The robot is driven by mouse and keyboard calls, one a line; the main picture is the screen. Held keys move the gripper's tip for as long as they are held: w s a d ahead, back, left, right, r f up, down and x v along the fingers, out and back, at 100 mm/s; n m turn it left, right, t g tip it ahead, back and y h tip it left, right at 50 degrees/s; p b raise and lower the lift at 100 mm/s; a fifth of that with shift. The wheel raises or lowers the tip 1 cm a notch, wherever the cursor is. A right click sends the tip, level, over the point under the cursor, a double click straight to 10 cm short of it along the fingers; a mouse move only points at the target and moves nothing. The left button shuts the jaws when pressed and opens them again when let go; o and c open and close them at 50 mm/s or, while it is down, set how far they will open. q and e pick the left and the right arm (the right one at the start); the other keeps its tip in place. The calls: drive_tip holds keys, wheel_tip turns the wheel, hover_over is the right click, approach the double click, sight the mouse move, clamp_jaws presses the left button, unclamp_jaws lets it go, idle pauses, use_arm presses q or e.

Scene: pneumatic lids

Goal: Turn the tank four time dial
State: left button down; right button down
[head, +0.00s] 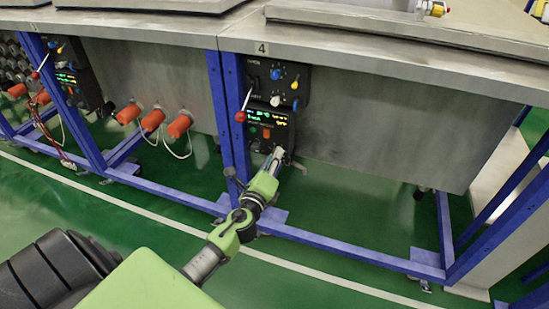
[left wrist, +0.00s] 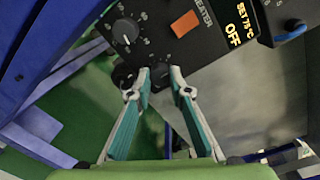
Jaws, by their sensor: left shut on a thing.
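Tank four carries a "4" label (head: 262,48) on its edge. Below it hangs a black control panel (head: 287,128) with a lit display and an orange switch. In the left wrist view, a round dark dial with a white number scale (left wrist: 125,31) shows beside the orange heater switch (left wrist: 186,23). My left gripper (head: 276,153) is at the panel's lower edge. The knob's label cannot be read. My right gripper is not in view.
An upper panel (head: 275,83) with blue, yellow and white knobs sits just above. A red-tipped lever (head: 241,116) stands left of the panel. Blue frame legs (head: 236,110) stand close by. Orange-capped fittings (head: 153,120) stick out at left. Green floor in front is open.

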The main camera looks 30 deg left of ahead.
use_arm(q)
drive_tip(key=shift+d, duration=0.1)
idle(0.3)
drive_tip(key=c, duration=1.8)
unclamp_jaws()
drive_tip(key=shift+c, duration=0.2)
drive_tip(key=v, duration=1.2)
